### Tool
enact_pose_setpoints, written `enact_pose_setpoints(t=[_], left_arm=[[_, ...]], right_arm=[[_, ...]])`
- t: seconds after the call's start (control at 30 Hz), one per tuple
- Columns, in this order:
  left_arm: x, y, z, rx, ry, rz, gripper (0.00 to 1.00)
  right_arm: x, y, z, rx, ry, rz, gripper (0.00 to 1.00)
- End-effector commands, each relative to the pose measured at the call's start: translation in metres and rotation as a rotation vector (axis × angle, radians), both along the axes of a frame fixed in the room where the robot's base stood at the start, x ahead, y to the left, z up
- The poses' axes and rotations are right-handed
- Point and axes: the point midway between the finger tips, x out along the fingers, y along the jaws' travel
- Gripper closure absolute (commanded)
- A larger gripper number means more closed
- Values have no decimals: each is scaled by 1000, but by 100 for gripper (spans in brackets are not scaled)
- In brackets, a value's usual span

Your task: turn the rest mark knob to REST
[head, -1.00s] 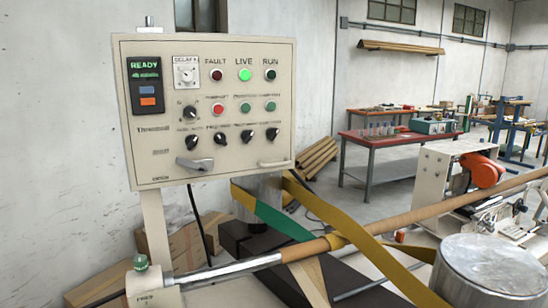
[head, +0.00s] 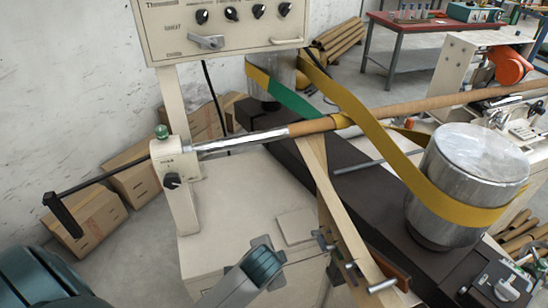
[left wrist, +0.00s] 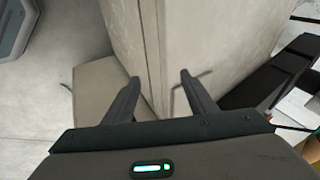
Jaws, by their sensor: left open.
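A small black knob (head: 172,181) sits on the front of the cream post head under the left end of the steel shaft. Its markings are too small to read, so I cannot tell its setting or whether it is the rest mark knob. Several more black knobs are in a row on the cream control panel (head: 165,45), whose upper part is out of view. My left gripper (left wrist: 160,77) is open and empty in the left wrist view, with a pale upright cabinet corner (left wrist: 150,35) beyond its fingers. My right gripper is not in view.
A green button (head: 162,131) tops the post head. A black crank arm (head: 65,215) sticks out left of it. Yellow belt (head: 375,135) runs to a metal drum (head: 455,180) at right. Cardboard boxes (head: 90,220) lie on the floor at left.

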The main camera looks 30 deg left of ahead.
Motion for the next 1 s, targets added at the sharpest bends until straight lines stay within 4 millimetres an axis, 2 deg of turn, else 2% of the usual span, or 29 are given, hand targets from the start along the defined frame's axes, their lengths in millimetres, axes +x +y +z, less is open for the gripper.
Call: enact_pose_setpoints(t=[0.03, 0.17, 0.27, 0.4, 0.47, 0.6, 0.67, 0.8, 1.0], left_arm=[[15, 3, 13, 32, -21, -23, 48], [49, 9, 46, 133, -60, -88, 48], [80, 16, 79, 231, -94, -140, 48], [123, 28, 138, 396, -140, -206, 48], [139, 33, 165, 468, -158, -227, 48], [172, 46, 232, 641, -191, -260, 48], [183, 52, 262, 715, -201, -267, 48], [202, 67, 334, 882, -212, -264, 48], [214, 87, 439, 1110, -209, -220, 48]], right_arm=[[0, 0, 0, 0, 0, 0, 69], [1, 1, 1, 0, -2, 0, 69], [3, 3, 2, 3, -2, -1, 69], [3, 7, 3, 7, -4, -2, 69], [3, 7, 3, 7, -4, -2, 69], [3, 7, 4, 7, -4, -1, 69], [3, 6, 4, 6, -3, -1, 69], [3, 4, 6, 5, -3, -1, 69], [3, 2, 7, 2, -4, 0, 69]])
